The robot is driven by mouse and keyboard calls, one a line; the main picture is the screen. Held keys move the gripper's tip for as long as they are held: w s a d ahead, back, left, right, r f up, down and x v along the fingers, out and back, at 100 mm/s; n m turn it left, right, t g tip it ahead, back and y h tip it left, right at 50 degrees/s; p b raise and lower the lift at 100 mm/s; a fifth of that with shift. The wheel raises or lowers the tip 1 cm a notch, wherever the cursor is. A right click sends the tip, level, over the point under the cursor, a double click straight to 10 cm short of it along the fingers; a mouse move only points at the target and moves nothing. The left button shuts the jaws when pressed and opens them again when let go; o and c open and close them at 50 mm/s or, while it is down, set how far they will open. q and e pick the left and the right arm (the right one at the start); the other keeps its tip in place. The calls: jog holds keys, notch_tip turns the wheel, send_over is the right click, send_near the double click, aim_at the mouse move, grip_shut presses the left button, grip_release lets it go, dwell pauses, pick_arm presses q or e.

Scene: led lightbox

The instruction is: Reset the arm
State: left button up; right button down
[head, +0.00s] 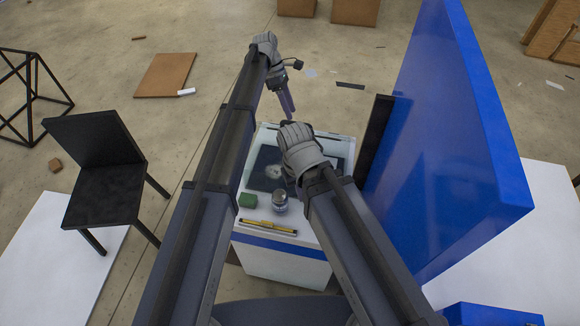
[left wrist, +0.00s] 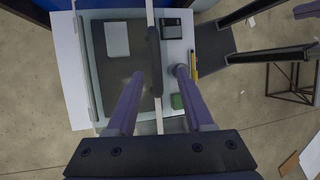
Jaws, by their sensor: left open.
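My left gripper (head: 285,97) is over the far side of the white lightbox table (head: 285,263). In the left wrist view its two purple fingers (left wrist: 160,98) are spread wide with nothing held between them. A thin pale bar and a dark handle-like piece (left wrist: 153,48) show beyond the fingers; I cannot tell how near they are. My right arm reaches in over the table from the lower right of the head view. Its wrist hides its jaws, so their state does not show.
On the table are a dark panel (head: 258,180), a green block (head: 248,200), a small jar (head: 280,200) and a yellow level (head: 270,228). A big blue panel (head: 445,150) stands close on the right. A black chair (head: 105,185) stands left. Floor between chair and table is open.

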pick_arm(q)
jog(key=shift+a+r+p, duration=0.35)
jog(key=shift+r+p, duration=0.1)
jog(key=shift+r, duration=0.4)
jog(key=shift+s, duration=0.1)
pick_arm(e)
jog(key=shift+r, duration=0.75)
pick_arm(q)
jog(key=shift+f, duration=0.1)
jog(key=s+a+f+m+t+y, duration=0.1)
jog(key=s+a+m+t+y, duration=0.1)
jog(key=s+a+m, duration=0.9)
jog(key=s+a+f+m+t+y, duration=0.1)
jog(key=s+a+m+t+y, duration=0.2)
jog(key=s+a, duration=1)
jog(key=s+d+f+m+b, duration=0.2)
jog(key=d+f+b, duration=0.5)
jog(key=f+b, duration=0.4)
jog(key=s+d+f+m+g+b, duration=0.1)
jog(key=s+d+f+m+b, duration=0.2)
jog(key=f+b, duration=0.8)
jog(key=s+d, duration=0.2)
jog(key=d, duration=0.2)
jog(key=shift+s+d+f+b, duration=0.25)
jog(key=shift+s+f+b, duration=0.05)
jog(key=shift+f+b, duration=0.05)
pick_arm(e)
notch_tip(320, 180, down, 23)
jog(key=shift+r, duration=0.2)
